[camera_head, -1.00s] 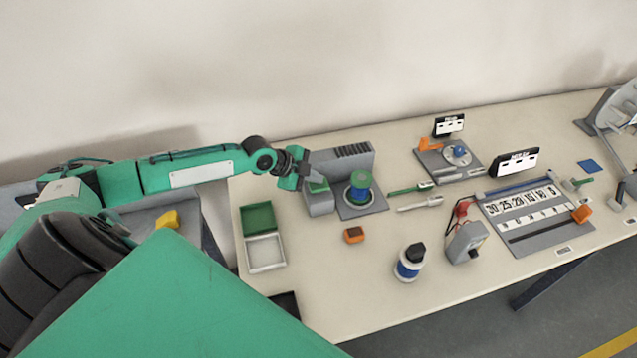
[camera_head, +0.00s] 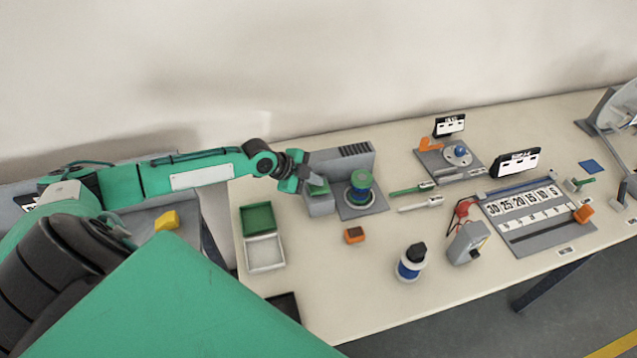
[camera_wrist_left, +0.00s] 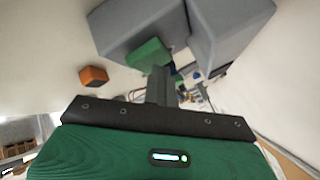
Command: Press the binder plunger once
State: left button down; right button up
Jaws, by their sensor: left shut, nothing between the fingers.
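A grey block with a green pad on top (camera_head: 319,188), which looks like the binder plunger, stands at the table's back left. Beside it, a green-topped spool-like cylinder (camera_head: 360,190) stands on a grey base plate. My left gripper (camera_head: 305,177) is shut and empty, its tips at the green pad. In the left wrist view the shut fingers (camera_wrist_left: 161,88) point at the green pad (camera_wrist_left: 148,53) on the grey block. I cannot tell whether they touch it or whether the pad is pressed down. My right gripper is not in view.
A tall grey panel (camera_head: 352,160) stands behind the block and spool. A numbered board (camera_head: 545,235) is further right.

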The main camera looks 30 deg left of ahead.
aim_at(314, 187)
pick_arm(q)
jog(key=shift+f, duration=0.3)
jog(key=shift+r+p, duration=0.9)
jog(key=shift+r, duration=0.7)
jog(key=shift+r, duration=0.3)
notch_tip(314, 187, up, 4)
jog(key=p, duration=0.3)
jog(key=shift+r, duration=0.2)
